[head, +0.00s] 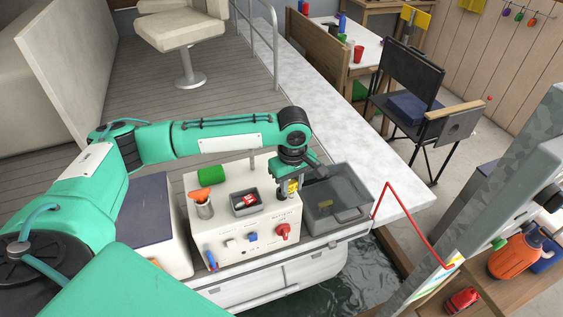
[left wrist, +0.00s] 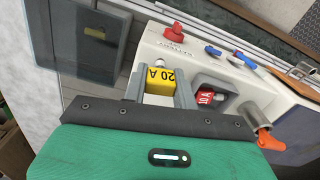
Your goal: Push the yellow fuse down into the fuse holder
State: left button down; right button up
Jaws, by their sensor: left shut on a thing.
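The yellow fuse (head: 293,187) is between the fingers of my left gripper (head: 289,188), at the right part of the white console top (head: 222,180). In the left wrist view the yellow fuse (left wrist: 158,81), marked 20 A, sits between the two fingers of the left gripper (left wrist: 160,90), which is shut on it. The fuse's lower end and whatever lies under it are hidden, so I cannot make out the fuse holder or tell whether the fuse touches it. My right gripper is not in view.
A dark tray (head: 238,209) with a red fuse (head: 249,199) stands left of the gripper. A metal cup (head: 204,210) holds an orange-handled tool. A red switch (head: 283,231) is on the console front. A grey bin (head: 335,222) stands close on the right.

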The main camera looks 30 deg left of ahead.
pick_arm(q)
jog(key=a+r+n, duration=0.1)
jog(key=w+a+r+n, duration=0.1)
jog(key=a+r+n, duration=0.2)
jog(key=shift+w, duration=0.3)
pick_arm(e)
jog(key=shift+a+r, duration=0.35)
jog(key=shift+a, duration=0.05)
pick_arm(q)
jog(key=shift+p, duration=0.3)
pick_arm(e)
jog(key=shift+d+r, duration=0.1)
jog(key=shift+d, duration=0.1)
pick_arm(q)
jog(key=shift+d+f+p, duration=0.1)
jog(key=shift+f+p, duration=1.1)
jog(key=shift+f, duration=0.45)
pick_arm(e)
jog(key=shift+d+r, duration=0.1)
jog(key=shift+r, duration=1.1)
pick_arm(q)
jog(key=shift+s, duration=0.1)
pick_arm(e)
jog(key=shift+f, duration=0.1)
